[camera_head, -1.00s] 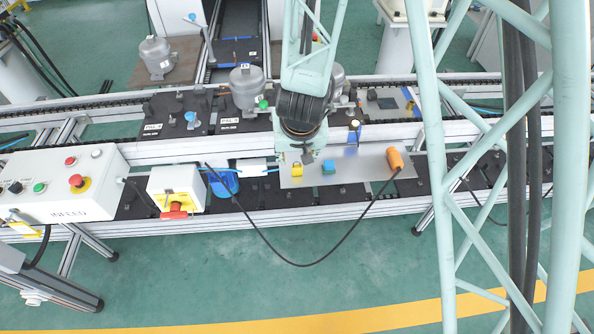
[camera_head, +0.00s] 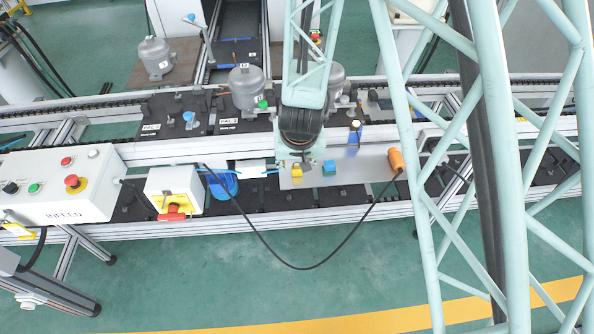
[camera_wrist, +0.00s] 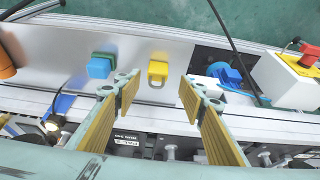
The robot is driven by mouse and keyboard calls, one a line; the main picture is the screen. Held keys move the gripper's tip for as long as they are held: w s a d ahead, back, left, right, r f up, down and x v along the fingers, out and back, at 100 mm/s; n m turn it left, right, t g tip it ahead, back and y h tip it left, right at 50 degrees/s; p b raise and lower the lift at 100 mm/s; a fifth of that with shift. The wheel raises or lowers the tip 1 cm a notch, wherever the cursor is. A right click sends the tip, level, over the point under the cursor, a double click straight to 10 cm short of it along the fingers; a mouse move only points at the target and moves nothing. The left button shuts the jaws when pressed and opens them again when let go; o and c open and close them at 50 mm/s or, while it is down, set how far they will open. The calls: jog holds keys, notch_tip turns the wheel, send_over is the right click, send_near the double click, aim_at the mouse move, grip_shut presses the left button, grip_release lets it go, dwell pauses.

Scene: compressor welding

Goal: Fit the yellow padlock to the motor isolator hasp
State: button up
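The yellow padlock (camera_head: 296,171) lies on the silver plate on the conveyor; it also shows in the wrist view (camera_wrist: 158,71), shackle side toward my gripper. My gripper (camera_wrist: 159,97) is open and empty, its two ridged yellow-faced fingers wide apart, with the padlock ahead of the gap between them. In the head view my gripper (camera_head: 302,165) hangs over the plate, right beside the padlock. The isolator (camera_head: 174,190) is a white box with a yellow plate and red handle (camera_head: 173,216), left of the padlock; the hasp is too small to make out. The isolator box also shows in the wrist view (camera_wrist: 293,78).
A blue block (camera_head: 329,167) sits right of the padlock on the silver plate (camera_head: 356,165). An orange cylinder (camera_head: 396,160) with a black cable (camera_head: 330,262) lies at the plate's right end. A blue item (camera_head: 222,184) lies between isolator and plate. A control box (camera_head: 62,186) stands left.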

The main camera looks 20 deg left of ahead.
aim_at(297, 167)
jog(key=shift+d+b+x, duration=0.1)
jog(key=shift+b+x, duration=0.15)
jog(key=shift+x, duration=0.6)
jog(key=shift+d+b+x, duration=0.15)
jog(key=shift+b+x, duration=0.05)
jog(key=shift+x, duration=1.6)
jog(key=shift+w, duration=0.1)
jog(key=shift+c, duration=0.2)
jog(key=c, duration=0.9)
jog(key=shift+r, duration=0.3)
jog(key=shift+c, duration=0.2)
